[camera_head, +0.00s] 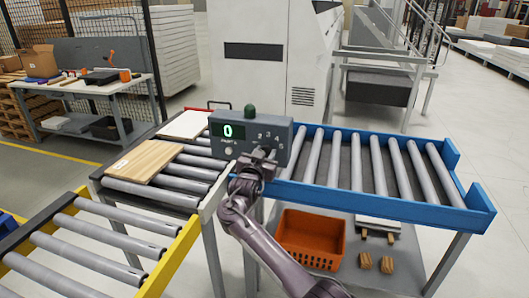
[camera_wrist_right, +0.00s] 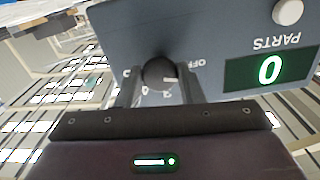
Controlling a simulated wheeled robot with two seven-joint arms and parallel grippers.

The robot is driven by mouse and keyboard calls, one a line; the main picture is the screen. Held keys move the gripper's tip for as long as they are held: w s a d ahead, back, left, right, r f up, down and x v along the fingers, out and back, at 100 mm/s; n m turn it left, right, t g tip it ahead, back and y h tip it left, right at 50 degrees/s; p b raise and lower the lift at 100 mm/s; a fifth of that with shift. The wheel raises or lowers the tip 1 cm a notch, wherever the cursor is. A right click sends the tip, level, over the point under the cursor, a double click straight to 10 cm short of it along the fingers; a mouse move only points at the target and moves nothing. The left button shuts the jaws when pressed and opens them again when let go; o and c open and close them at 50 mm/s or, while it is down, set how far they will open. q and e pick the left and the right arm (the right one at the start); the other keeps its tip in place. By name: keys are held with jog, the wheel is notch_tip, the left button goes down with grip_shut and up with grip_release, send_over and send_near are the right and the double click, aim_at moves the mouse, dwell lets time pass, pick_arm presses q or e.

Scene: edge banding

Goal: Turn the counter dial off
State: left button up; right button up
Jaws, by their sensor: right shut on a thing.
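The grey counter box (camera_head: 285,132) stands at the junction of the roller tables, with a lit green display (camera_head: 228,131) reading 0. The display also shows upside down in the wrist view (camera_wrist_right: 268,70). The dark round dial (camera_wrist_right: 158,72) sits on its face, with a white mark toward the right in that view, near the OFF lettering. My right gripper (camera_wrist_right: 160,82) is shut on the dial, one finger on each side. In the head view my right gripper (camera_head: 258,158) hides most of the dial. My left gripper is out of view.
A wooden board (camera_head: 145,161) and a white board (camera_head: 186,124) lie on the left rollers. A blue-framed roller conveyor (camera_head: 380,193) runs right. An orange crate (camera_head: 310,238) and wooden blocks (camera_head: 387,264) sit on the lower shelf. A green knob (camera_head: 249,111) tops the box.

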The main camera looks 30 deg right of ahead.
jog(key=shift+n, duration=0.6)
jog(key=o, duration=1)
jog(key=b+v, duration=0.2)
jog(key=v, duration=0.5)
jog(key=shift+s+a, duration=0.25)
jog(key=shift+s, duration=0.05)
